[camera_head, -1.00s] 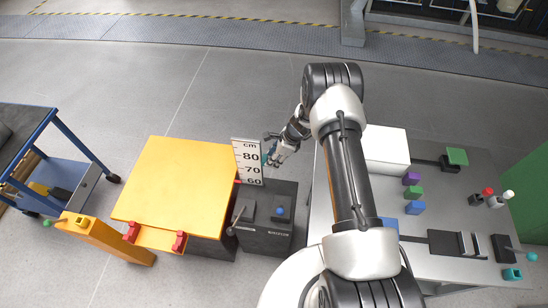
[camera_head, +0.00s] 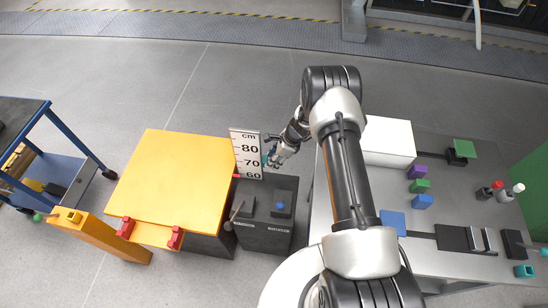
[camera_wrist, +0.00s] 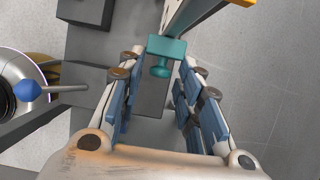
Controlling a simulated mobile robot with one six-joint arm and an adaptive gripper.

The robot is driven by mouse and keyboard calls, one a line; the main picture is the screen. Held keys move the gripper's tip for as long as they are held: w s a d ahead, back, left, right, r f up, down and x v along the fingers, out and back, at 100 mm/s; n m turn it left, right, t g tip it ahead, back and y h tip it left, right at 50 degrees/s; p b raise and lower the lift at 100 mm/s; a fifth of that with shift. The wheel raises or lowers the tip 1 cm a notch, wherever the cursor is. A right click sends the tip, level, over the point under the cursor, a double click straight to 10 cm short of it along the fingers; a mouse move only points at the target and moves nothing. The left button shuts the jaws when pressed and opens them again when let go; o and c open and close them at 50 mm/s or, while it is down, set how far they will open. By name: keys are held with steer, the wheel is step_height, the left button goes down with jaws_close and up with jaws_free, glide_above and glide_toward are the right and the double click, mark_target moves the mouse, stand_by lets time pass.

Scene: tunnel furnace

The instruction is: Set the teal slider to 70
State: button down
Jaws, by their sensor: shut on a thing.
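The scale board (camera_head: 246,141) is white, marked in cm, and shows 80, 70 and 60 from top to bottom. It stands between the yellow-topped unit and the dark box. The teal slider (camera_wrist: 160,70) has a block and a round knob, seen between my fingers in the wrist view. My gripper (camera_wrist: 158,82) is shut on it. In the head view my gripper (camera_head: 270,157) is at the right edge of the board and mostly hides the slider. A bit of teal shows near the height of the 70 mark; the exact reading cannot be told.
The yellow-topped unit (camera_head: 176,178) stands left of the board. A grey table (camera_head: 450,200) with blocks and a white box (camera_head: 388,142) is at right. Floor beyond is clear.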

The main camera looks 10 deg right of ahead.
step_height(320, 180, down, 2)
steer(key=shift+f+b, duration=0.1)
steer(key=shift+b, duration=0.25)
steer(key=c, duration=1.5)
jaws_free()
steer(key=shift+o, duration=0.2)
steer(key=shift+r, duration=0.2)
steer(key=v, duration=1.1)
steer(key=shift+s+d+r, duration=0.15)
steer(key=shift+d+r, duration=0.15)
